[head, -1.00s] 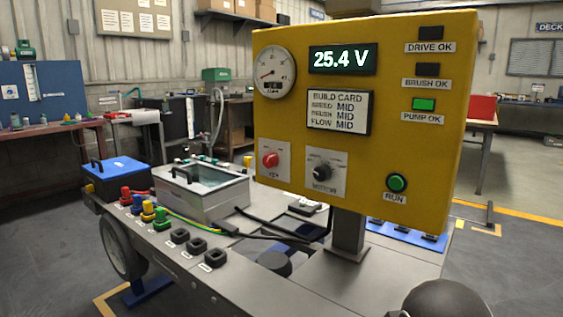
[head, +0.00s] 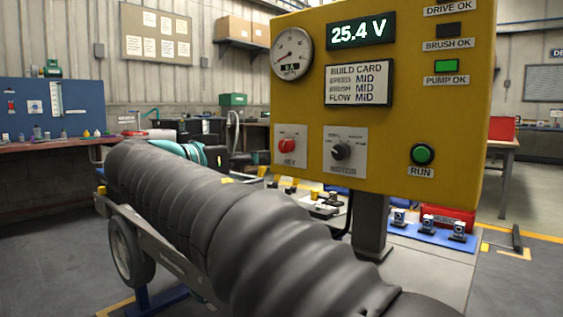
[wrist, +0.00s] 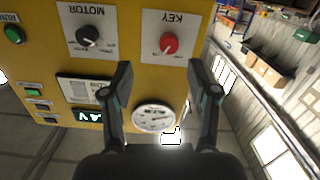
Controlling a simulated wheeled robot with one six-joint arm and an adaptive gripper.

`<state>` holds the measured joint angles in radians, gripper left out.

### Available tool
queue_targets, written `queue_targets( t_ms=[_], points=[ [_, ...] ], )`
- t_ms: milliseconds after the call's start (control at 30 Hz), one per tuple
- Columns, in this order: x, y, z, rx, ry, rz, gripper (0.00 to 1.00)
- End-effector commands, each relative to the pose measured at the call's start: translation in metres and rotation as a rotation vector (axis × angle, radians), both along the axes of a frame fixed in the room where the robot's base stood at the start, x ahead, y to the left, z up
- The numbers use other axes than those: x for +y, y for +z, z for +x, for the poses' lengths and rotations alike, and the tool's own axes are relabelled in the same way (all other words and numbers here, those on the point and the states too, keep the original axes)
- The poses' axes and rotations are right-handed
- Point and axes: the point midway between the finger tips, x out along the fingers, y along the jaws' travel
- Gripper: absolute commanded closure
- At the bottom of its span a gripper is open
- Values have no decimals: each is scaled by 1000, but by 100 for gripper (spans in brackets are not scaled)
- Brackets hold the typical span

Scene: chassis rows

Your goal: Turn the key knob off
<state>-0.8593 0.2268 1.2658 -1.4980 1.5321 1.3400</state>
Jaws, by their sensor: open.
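The red key knob (head: 287,146) sits on a white plate labelled KEY, low on the left of the yellow panel (head: 470,130). In the wrist view, which is upside down, the key knob (wrist: 169,43) is just beyond and between the fingertips. My gripper (wrist: 159,68) is open and empty, facing the panel and apart from the knob. The knob's exact pointer direction is too small to tell.
The motor knob (head: 341,151) is right beside the key. A gauge (head: 291,52) and a display (head: 361,31) reading 25.4 V are above. The green RUN button (head: 423,154) is at right, and the PUMP OK lamp (head: 446,66) is lit green.

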Motion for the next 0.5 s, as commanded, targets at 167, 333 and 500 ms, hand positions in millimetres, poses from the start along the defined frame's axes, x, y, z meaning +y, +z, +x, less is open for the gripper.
queue_targets(
  t_ms=[167, 333, 500],
  points=[
    [25, 7, -3, -96, 2, 15, 40],
    [16, 9, 9, -104, -1, 16, 40],
    [-2, 8, 32, -102, -3, 15, 40]
  ],
)
